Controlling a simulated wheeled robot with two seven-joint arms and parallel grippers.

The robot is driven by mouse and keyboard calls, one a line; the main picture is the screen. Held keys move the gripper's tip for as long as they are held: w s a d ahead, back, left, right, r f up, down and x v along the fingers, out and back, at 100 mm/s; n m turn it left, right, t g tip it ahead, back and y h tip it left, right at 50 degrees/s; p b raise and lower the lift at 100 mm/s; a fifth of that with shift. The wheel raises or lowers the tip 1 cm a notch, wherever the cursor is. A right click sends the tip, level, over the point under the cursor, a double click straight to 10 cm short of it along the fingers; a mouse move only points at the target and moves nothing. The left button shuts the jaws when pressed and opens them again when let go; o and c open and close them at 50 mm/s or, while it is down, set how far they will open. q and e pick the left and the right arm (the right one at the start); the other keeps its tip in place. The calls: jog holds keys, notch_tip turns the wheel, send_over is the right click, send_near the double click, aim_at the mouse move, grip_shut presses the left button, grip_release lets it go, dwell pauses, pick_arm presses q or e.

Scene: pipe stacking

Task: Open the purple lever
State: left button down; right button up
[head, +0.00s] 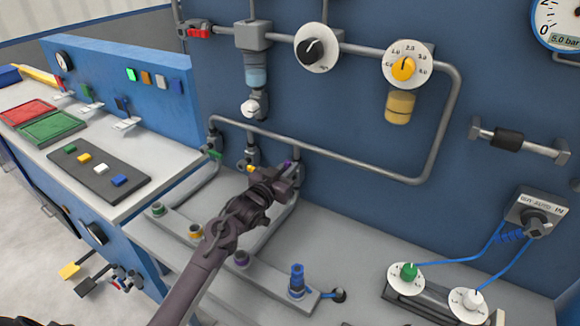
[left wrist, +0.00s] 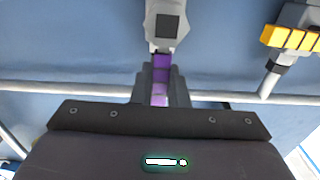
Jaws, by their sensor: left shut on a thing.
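The purple lever (left wrist: 161,72) shows in the left wrist view, running down from a grey valve body (left wrist: 167,22). My left gripper (left wrist: 161,88) is shut on it, with one dark finger on each side. In the head view my left gripper (head: 287,175) is at the rightmost of three valves under the grey pipe, and only a small bit of purple (head: 287,165) shows there; the gripper hides most of the lever. My right gripper is in neither view.
A yellow lever (head: 251,168) and a green lever (head: 214,154) sit on the valves to the left. The grey pipe (head: 335,160) runs just above, along the blue wall. A blue-capped fitting (head: 297,280) stands on the bench in front. The bench to the right is partly clear.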

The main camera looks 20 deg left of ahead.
pick_arm(q)
jog(key=shift+a+f, duration=0.1)
dwell(0.3)
jog(key=c, duration=1.4)
grip_release()
jog(key=shift+c, duration=0.2)
jog(key=shift+s, duration=0.1)
jog(key=s+a+b, duration=0.1)
jog(key=s, duration=0.6)
jog(key=shift+s, duration=0.25)
jog(key=shift+s+a, duration=0.1)
